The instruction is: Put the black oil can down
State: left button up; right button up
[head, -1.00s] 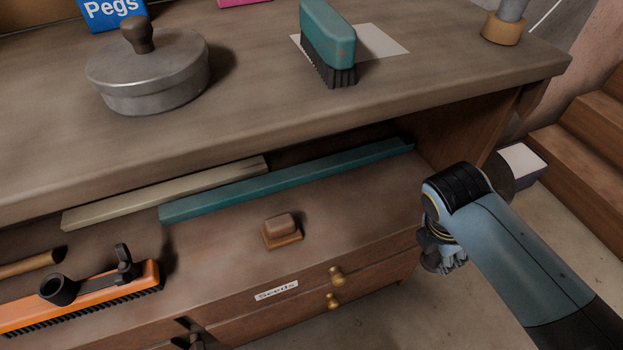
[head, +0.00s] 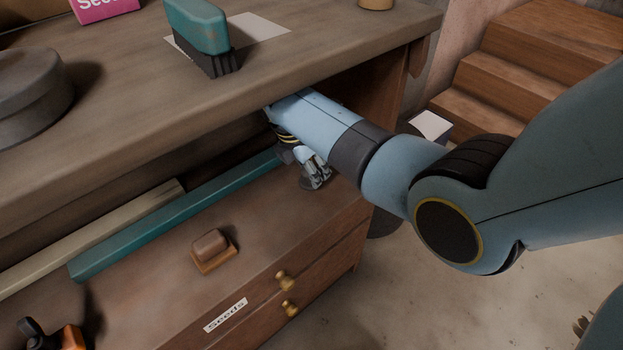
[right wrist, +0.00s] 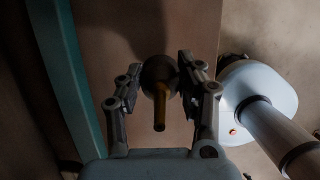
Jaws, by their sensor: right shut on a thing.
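My right gripper (head: 315,172) reaches in under the bench top, over the right end of the lower shelf (head: 160,280). In the right wrist view the right gripper (right wrist: 160,68) is shut on the black oil can (right wrist: 151,75), a dark round body with a brass-coloured spout (right wrist: 160,112) between the fingers. In the head view the can is mostly hidden by the gripper; a dark rim (head: 307,186) shows beneath the fingers. I cannot tell whether the can touches the shelf. My left gripper is not in view.
A teal bar (head: 170,217) and a cream bar (head: 90,238) lie along the shelf's back. A brown block (head: 211,250) sits near its front edge, above brass drawer knobs (head: 286,282). In the right wrist view, a pale rounded thing (right wrist: 260,85) is beside the gripper.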

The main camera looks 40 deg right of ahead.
notch_tip(320, 180, down, 4)
jog(key=shift+r+b, duration=0.15)
jog(key=shift+b, duration=0.4)
jog(key=shift+r, duration=0.1)
jog(key=o, duration=1.2)
